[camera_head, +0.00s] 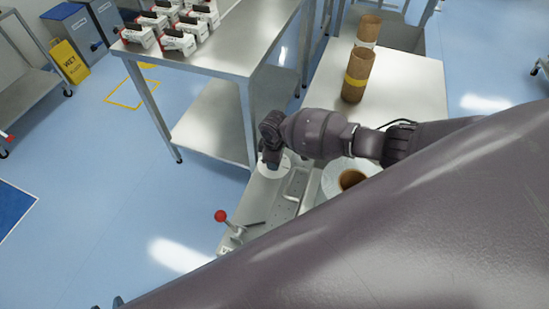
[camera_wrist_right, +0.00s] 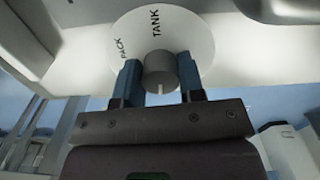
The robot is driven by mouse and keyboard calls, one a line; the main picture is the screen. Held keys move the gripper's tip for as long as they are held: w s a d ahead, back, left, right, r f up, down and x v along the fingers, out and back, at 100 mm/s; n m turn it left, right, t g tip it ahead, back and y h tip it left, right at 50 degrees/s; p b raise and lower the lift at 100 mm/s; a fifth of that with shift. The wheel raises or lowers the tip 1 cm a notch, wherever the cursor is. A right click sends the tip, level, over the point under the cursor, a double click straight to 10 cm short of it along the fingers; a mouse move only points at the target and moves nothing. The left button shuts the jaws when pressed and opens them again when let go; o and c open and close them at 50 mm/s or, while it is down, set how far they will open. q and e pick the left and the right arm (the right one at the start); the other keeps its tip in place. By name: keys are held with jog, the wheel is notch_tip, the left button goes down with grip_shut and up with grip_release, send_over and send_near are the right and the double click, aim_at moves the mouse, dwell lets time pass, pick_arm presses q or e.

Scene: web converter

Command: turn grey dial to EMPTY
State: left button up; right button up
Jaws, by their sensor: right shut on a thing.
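The grey dial (camera_wrist_right: 160,70) is a short round knob on a white disc (camera_wrist_right: 135,35) in the right wrist view. The words PACK and TANK show on the disc; the word EMPTY is not visible. A pale line on the knob points down in that view, towards the gripper's body. My right gripper (camera_wrist_right: 160,80) is shut on the dial, with one blue finger on each side. In the head view my right gripper (camera_head: 271,160) is over the white disc (camera_head: 268,173), and hides the dial. My left gripper is not in view.
A red-knobbed lever (camera_head: 220,216) stands on the machine in front of the disc. A roll with a brown core (camera_head: 352,179) is beside my right arm. Brown tubes (camera_head: 358,75) stand on the bench behind. A metal table (camera_head: 232,50) carries several red-and-white packs.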

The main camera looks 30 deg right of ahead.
jog(key=shift+n, duration=0.7)
jog(key=o, duration=0.9)
notch_tip(320, 180, up, 11)
jog(key=shift+f+p, duration=0.1)
jog(key=shift+p, duration=0.25)
dwell(0.3)
